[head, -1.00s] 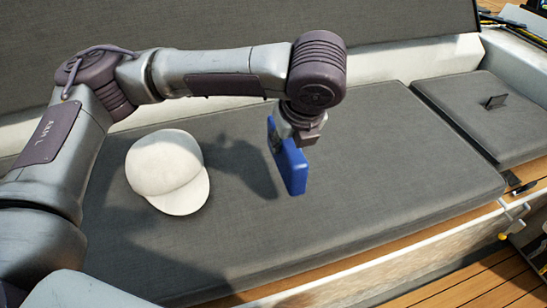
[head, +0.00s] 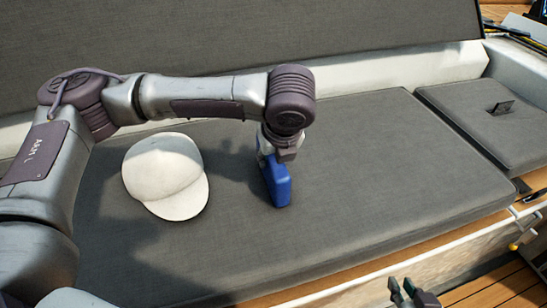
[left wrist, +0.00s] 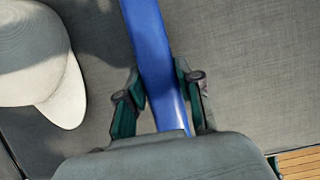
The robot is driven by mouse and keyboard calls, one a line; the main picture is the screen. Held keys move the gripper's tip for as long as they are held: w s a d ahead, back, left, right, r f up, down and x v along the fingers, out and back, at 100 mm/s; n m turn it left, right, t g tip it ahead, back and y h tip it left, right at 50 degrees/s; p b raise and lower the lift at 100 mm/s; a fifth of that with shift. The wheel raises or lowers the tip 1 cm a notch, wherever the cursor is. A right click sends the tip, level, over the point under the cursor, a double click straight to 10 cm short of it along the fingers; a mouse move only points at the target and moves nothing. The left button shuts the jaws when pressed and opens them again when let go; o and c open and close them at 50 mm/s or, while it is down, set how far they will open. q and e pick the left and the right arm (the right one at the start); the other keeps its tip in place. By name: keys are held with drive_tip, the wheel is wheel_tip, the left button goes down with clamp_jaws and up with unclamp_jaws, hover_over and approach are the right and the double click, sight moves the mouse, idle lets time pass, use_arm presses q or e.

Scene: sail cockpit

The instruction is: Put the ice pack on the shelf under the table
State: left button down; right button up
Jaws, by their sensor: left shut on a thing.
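The blue ice pack (head: 278,188) is upright in my left gripper (head: 273,165), over the middle of the grey seat cushion. I cannot tell whether its lower end touches the cushion. In the left wrist view, the ice pack (left wrist: 152,50) runs between the two green-padded fingers of my left gripper (left wrist: 158,100), which are shut on it. My right gripper (head: 402,290) shows at the bottom edge of the head view, its fingertips apart with nothing between them. No table or shelf is in view.
A white cap (head: 165,175) lies on the seat cushion (head: 390,160) left of the ice pack. The backrest (head: 240,40) rises behind. A smaller cushion (head: 490,120) with a dark tab is at right. Wooden deck (head: 500,285) shows at lower right.

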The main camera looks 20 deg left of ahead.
idle(0.4)
use_arm(q)
drive_tip(key=c, duration=0.8)
unclamp_jaws()
drive_tip(key=shift+f, duration=0.1)
drive_tip(key=shift+o, duration=0.2)
